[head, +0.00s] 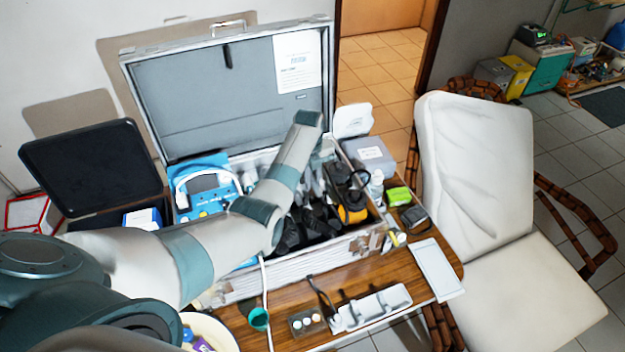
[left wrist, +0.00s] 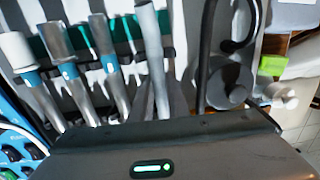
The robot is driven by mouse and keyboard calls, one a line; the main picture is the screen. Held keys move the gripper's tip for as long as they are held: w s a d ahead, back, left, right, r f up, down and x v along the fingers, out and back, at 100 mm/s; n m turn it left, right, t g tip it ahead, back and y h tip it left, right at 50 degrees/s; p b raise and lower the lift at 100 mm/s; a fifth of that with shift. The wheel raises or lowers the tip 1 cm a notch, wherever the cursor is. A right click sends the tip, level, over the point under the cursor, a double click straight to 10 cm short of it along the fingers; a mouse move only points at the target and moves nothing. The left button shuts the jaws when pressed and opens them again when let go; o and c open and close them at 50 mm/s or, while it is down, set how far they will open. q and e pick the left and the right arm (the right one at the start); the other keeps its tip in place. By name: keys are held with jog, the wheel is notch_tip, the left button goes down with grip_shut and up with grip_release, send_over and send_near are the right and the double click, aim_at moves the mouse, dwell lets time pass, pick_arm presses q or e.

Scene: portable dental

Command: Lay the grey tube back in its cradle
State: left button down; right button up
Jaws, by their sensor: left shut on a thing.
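The grey tube (left wrist: 153,50) stands out past the dark body of my left gripper (left wrist: 158,106) in the left wrist view. My left gripper is shut on it; the fingers are mostly hidden behind the gripper body. Several handpieces with blue bands (left wrist: 70,72) rest in a row to the left of the tube, against a teal and white striped holder (left wrist: 122,32). I cannot tell which slot is the tube's cradle, or whether the tube touches the holder. In the head view, my left arm reaches over the open case (head: 330,252) and hides the tube. My right gripper is out of view.
A black hose (left wrist: 207,45) runs close to the right of the tube. The case lid (head: 245,95) stands open behind. A blue device (head: 203,200) sits in the case's left side. A white power strip (head: 372,306) lies on the wooden table in front.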

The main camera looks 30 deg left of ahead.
pick_arm(q)
jog(key=shift+f, duration=0.2)
jog(key=shift+f, duration=0.1)
dwell(0.5)
jog(key=c, duration=1.6)
grip_release()
jog(key=shift+s+a+r, duration=0.1)
jog(key=shift+r, duration=1.9)
jog(key=shift+s+r, duration=0.1)
jog(key=shift+r, duration=1.9)
jog(key=shift+s+f, duration=0.1)
